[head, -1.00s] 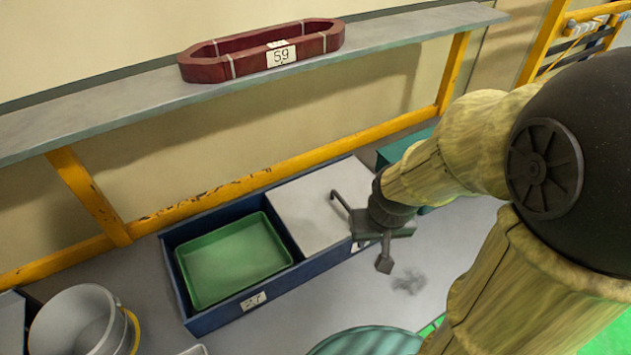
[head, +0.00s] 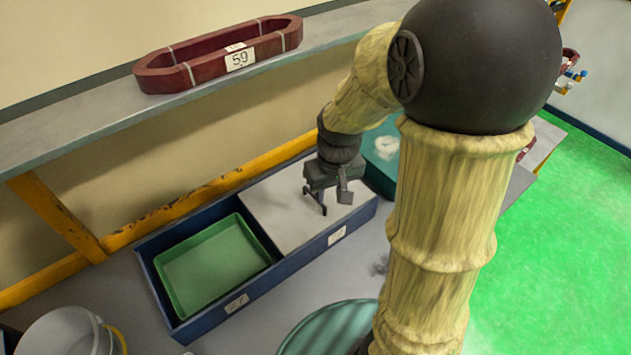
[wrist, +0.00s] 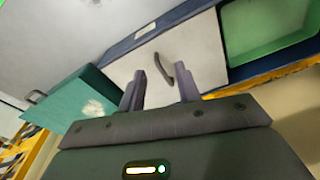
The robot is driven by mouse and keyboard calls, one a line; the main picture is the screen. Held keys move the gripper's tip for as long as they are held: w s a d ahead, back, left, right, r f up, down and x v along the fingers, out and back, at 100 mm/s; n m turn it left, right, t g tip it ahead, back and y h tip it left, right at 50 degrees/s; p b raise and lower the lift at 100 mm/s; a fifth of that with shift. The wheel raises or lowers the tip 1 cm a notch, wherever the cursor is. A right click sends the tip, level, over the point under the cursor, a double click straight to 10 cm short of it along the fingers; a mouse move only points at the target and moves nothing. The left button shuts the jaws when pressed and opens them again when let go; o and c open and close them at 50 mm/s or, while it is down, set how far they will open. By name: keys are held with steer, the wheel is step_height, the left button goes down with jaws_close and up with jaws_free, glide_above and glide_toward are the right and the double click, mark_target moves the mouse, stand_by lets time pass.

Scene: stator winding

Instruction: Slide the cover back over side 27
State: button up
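A long blue box has an open left side, labelled 27 (head: 237,303), with a green tray (head: 172,283) inside. A pale grey cover (head: 285,222) lies over the box's right side; it also shows in the wrist view (wrist: 203,48). A dark arched handle (wrist: 168,60) stands on the cover. My gripper (head: 332,198) is above the cover, fingers pointing down. In the wrist view my gripper (wrist: 160,78) has its fingers apart and empty; the handle appears just beyond the fingertips, nearer the right one. Contact cannot be judged.
A teal box (head: 382,160) stands beyond the blue box's right end. A shelf (head: 100,118) above carries a red coil labelled 59 (head: 215,55). Yellow frame bars (head: 165,222) run behind. A pale bucket (head: 65,335) and a round teal object (head: 325,330) are in front.

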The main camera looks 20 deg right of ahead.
steer(key=w+d+r+n+g+y+p, duration=0.1)
steer(key=w+r+p, duration=0.4)
steer(key=w, duration=0.7)
steer(key=shift+d+r+n+g+y, duration=0.4)
steer(key=shift+d+n+g, duration=0.3)
steer(key=shift+d+n, duration=0.35)
steer(key=shift+a+f, duration=0.1)
steer(key=shift+f, duration=0.1)
steer(key=p, duration=0.6)
glide_toward(306, 191)
steer(key=s+f, duration=0.2)
steer(key=f, duration=0.1)
steer(key=s+f, duration=0.2)
steer(key=shift+f, duration=0.2)
steer(key=shift+b, duration=0.3)
jaws_close()
